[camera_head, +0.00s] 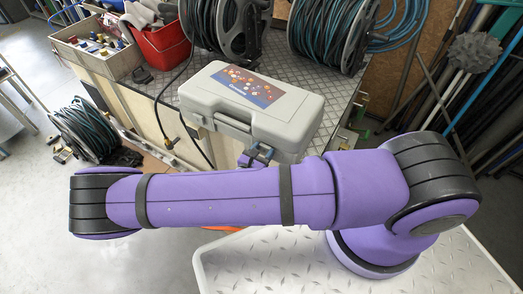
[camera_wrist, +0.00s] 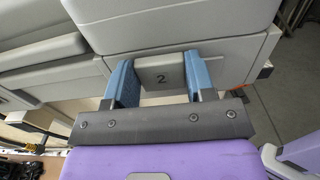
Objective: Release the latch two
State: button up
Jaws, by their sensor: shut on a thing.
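A grey hard case (camera_head: 225,122) with a colourful label on its lid sits closed near the front edge of the workbench. In the head view, my gripper (camera_head: 258,153) is at the right part of the case's front, partly hidden by my purple arm. The case's handle (camera_head: 232,125) is left of it.
Hose reels (camera_head: 225,25) stand behind the case on the metal-topped bench (camera_head: 165,85). A red bin (camera_head: 160,46) and a box of bottles (camera_head: 100,52) are at the left. Another reel (camera_head: 85,130) lies on the floor. Pipes lean at the right.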

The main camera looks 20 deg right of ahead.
aim_at(277, 150)
jog(key=shift+s+d, duration=0.6)
jog(key=shift+s, duration=0.2)
jog(key=shift+s+d, duration=0.55)
jog(key=shift+s, duration=0.25)
jog(key=o, duration=1.3)
jog(key=v, duration=1)
jog(key=shift+s+a, duration=0.25)
jog(key=shift+a, duration=0.05)
jog(key=shift+r, duration=0.1)
